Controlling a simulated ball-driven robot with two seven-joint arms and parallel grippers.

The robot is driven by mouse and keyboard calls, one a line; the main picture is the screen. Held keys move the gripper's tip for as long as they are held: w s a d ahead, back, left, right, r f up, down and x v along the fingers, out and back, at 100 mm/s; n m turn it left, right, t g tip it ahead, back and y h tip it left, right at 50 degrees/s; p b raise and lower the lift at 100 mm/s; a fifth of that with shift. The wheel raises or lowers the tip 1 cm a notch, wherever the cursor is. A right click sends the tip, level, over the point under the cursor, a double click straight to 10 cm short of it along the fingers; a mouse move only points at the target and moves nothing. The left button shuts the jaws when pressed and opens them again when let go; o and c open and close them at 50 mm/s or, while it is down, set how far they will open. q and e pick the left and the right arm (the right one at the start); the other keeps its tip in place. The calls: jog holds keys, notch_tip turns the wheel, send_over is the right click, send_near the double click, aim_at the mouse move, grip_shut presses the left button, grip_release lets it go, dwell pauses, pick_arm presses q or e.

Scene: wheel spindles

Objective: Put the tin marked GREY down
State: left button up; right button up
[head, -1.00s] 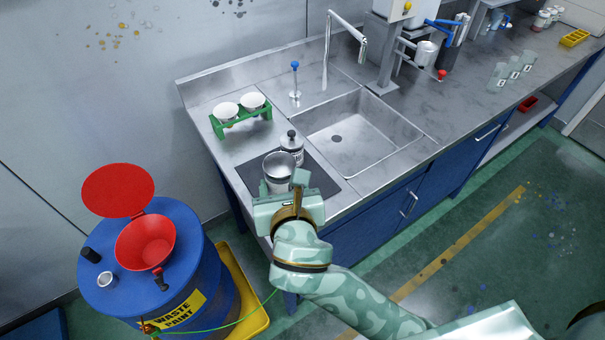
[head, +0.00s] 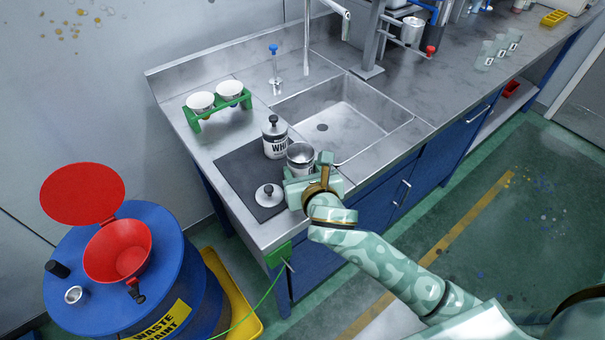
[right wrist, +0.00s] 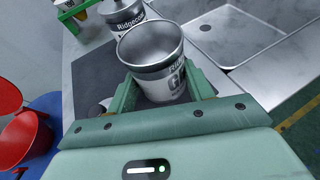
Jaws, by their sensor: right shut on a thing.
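My right gripper (head: 314,180) is shut on an open, empty-looking metal tin (head: 300,156). The tin is upright; in the right wrist view (right wrist: 160,62) its label reads "Ridgecoat" above a partly hidden word starting with G. It is over the right edge of the dark mat (head: 236,170), near the counter's front; I cannot tell whether its base touches. A lidded tin (head: 276,142) marked "WH…" stands just behind and left of it. A loose lid with a black knob (head: 268,195) lies on the mat. My left gripper is not in view.
The sink basin (head: 345,118) is to the right. A green rack (head: 221,105) with two white cups stands at the back left. A blue waste paint drum (head: 170,262) with a red funnel (head: 118,250) is on the floor at left. The mat's left part is bare.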

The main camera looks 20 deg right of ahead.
jog(key=shift+r, duration=0.1)
jog(key=o, duration=1)
jog(key=shift+s+r, duration=0.1)
jog(key=shift+s, duration=0.2)
jog(key=shift+p+v, duration=1.85)
jog(key=shift+v, duration=3.9)
